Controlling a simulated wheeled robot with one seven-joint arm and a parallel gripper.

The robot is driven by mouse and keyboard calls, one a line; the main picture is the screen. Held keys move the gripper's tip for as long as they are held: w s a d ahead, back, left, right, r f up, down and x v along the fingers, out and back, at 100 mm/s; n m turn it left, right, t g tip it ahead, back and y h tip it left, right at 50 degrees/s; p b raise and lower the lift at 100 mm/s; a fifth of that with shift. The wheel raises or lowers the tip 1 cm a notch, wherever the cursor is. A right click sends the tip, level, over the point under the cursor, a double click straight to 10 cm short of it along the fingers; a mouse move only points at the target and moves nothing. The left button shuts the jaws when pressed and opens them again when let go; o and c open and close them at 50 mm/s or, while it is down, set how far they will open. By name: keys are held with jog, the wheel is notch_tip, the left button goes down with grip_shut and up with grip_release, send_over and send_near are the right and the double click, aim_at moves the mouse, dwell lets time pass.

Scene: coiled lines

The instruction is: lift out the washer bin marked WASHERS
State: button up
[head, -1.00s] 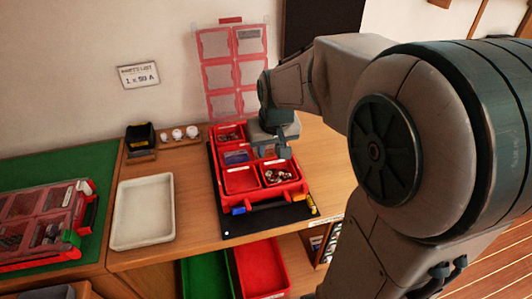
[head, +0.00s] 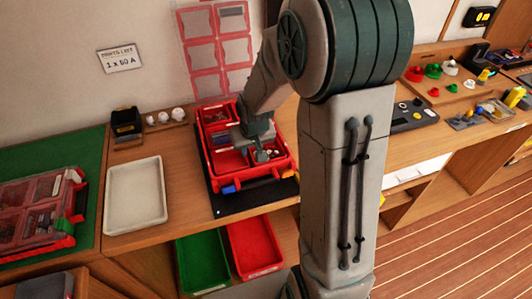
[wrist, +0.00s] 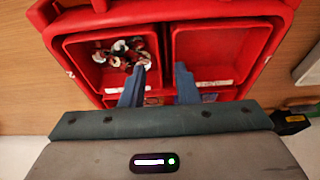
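The open red case (head: 210,170) stands on a black mat on the bench and holds several red bins. In the wrist view, one bin (wrist: 72,60) holds small dark, white and metallic pieces. The bin beside it (wrist: 220,45) looks empty. White labels show on the bins' near edges, too small to read, so I cannot tell which is marked WASHERS. My gripper (head: 262,156) is over the front part of the case. In the wrist view, my gripper (wrist: 158,80) is open, its two fingers apart near the divider between these bins, with nothing visibly held.
A white tray (head: 137,195) lies left on the bench. Green (head: 203,262) and red (head: 254,248) trays sit below. A closed case (head: 38,212) is at far left.

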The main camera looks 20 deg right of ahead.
jog(key=shift+f, duration=0.45)
jog(key=shift+s+f, duration=0.4)
jog(key=shift+f, duration=0.2)
jog(key=c, duration=0.6)
jog(key=shift+w+d+f, duration=0.1)
jog(key=shift+w+f, duration=0.35)
jog(key=shift+w, duration=0.3)
grip_shut()
jog(key=shift+s+r, duration=0.1)
jog(key=shift+r, duration=0.35)
